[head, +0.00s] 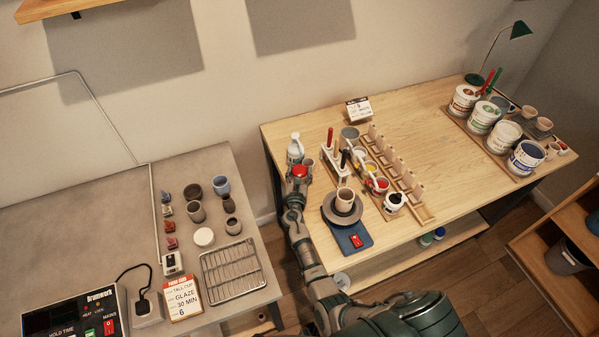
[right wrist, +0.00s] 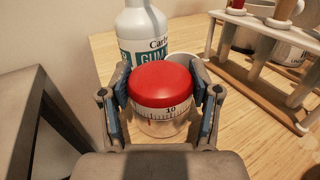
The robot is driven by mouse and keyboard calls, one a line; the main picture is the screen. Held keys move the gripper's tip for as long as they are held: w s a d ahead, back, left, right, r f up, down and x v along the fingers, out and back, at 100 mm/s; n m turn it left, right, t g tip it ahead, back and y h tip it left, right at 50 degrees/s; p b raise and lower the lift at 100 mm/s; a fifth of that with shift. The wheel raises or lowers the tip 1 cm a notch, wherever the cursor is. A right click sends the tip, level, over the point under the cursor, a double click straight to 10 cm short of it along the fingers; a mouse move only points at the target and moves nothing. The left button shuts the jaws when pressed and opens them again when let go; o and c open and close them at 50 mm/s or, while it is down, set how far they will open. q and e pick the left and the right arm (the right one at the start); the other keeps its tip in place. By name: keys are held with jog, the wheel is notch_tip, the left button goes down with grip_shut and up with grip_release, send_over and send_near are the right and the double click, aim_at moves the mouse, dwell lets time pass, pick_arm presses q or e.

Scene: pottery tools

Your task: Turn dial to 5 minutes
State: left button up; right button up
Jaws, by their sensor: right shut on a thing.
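The timer dial has a red domed cap over a pale ring with black tick marks; it shows in the right wrist view (right wrist: 161,84) and at the left end of the wooden table in the head view (head: 300,171). My right gripper (right wrist: 164,92) is shut on the dial, one finger on each side. Its arm reaches in from the bottom in the head view. My left gripper is not in view.
A wooden rack (right wrist: 262,65) stands close by on the right. A turntable with a cup (head: 345,201) sits right of my arm. A gap separates the table from the grey bench (head: 100,200).

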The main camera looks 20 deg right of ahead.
jog(key=shift+h, duration=0.3)
jog(key=o, duration=1.2)
jog(key=shift+a, duration=0.1)
jog(key=v, duration=1.2)
jog(key=shift+w+a, duration=0.1)
